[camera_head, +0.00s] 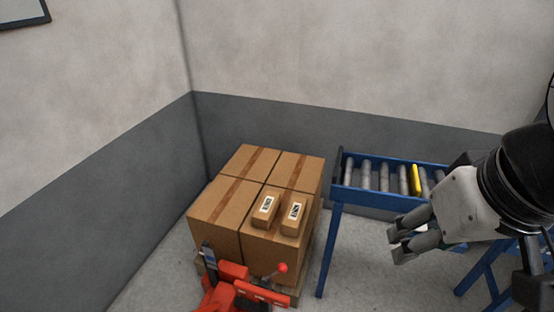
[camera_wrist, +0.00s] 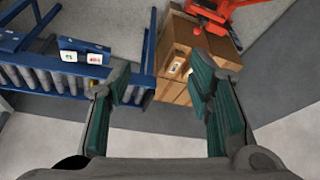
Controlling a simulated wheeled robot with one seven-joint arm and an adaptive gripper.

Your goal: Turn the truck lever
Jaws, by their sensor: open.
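The red pallet truck (camera_head: 226,292) stands at the bottom of the head view, in front of a pallet of cardboard boxes. A lever with a red ball knob (camera_head: 283,267) sticks up from it to the right.
Large cardboard boxes (camera_head: 222,213) stand on the pallet, with two small labelled boxes (camera_head: 265,207) on top. A blue roller conveyor (camera_head: 375,196) with one yellow roller stands to their right, behind my gripper. Walls (camera_head: 110,215) close the corner. Grey floor lies between truck and conveyor.

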